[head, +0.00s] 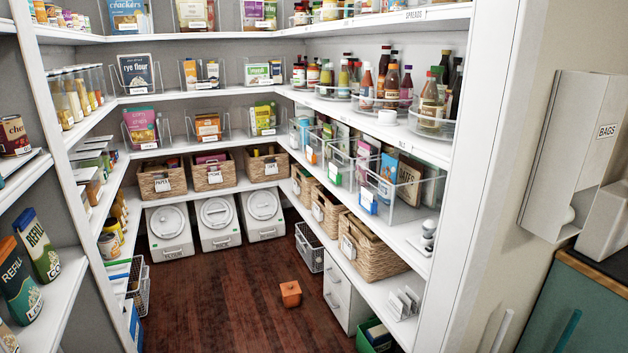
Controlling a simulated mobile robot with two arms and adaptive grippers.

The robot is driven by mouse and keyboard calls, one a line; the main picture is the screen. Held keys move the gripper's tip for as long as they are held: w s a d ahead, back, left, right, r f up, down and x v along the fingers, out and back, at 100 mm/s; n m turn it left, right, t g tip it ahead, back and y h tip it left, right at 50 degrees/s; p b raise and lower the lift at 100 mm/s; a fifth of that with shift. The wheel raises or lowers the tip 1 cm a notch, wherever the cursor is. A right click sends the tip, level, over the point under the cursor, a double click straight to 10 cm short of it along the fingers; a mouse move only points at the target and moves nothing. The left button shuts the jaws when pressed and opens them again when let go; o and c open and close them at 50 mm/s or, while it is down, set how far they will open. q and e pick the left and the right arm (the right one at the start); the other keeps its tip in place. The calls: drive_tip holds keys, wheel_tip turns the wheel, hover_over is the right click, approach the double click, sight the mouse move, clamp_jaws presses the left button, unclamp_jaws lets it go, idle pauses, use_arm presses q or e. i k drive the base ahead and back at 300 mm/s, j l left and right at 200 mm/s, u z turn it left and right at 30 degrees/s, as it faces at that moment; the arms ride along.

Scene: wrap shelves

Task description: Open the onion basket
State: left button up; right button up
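I cannot tell which basket is the onion basket, as most labels are too small to read. Three labelled wicker baskets stand on the back lower shelf: a left one (161,179), a middle one (213,173) and a right one (267,165). More wicker baskets line the right lower shelf, the nearest being a large one (371,250) with a white tag. A dark wire basket (309,247) is on the floor at right, and another wire basket (138,287) is at lower left. Neither of my grippers is in view.
An orange-brown block (290,293) lies on the open wooden floor (222,300). White lidded bins (216,222) stand along the back. A white drawer unit (347,295) and green bin (375,338) sit under the right shelves. A wall (495,170) edges the pantry at right.

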sight(302, 249)
drive_tip(key=i+j+u, duration=0.15)
drive_tip(key=i+u, duration=0.15)
drive_tip(key=i, duration=0.45)
drive_tip(key=i+u, duration=0.3)
drive_tip(key=i, duration=0.4)
drive_tip(key=i+l+u, duration=0.25)
drive_tip(key=i, duration=0.5)
drive_tip(key=i+j, duration=0.1)
drive_tip(key=i, duration=1.05)
drive_tip(key=i+j+z, duration=0.1)
drive_tip(key=i, duration=0.5)
